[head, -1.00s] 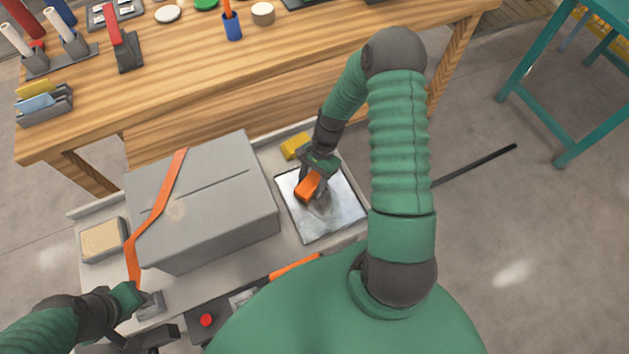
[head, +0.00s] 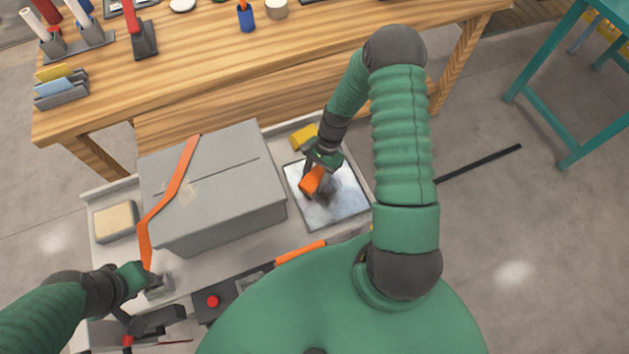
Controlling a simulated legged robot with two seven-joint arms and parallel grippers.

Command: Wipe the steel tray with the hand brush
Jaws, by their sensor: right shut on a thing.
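The steel tray (head: 345,207) is a bright square plate lying on the grey pallet deck, right of a large grey box. My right gripper (head: 318,172) is over its upper left part, shut on the orange-handled hand brush (head: 311,182). A dark patch shows at the brush's lower end; I cannot tell bristles from dirt there, nor whether the brush touches the tray. My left gripper (head: 153,284) is at the lower left, by the lower end of an orange strap (head: 172,196). Its fingers are too unclear to judge.
The grey box (head: 225,205) fills the deck's middle. A yellow block (head: 304,137) lies behind the tray and a tan block (head: 115,221) at the left. A red button (head: 212,301) is at the front. A wooden bench (head: 230,80) stands behind.

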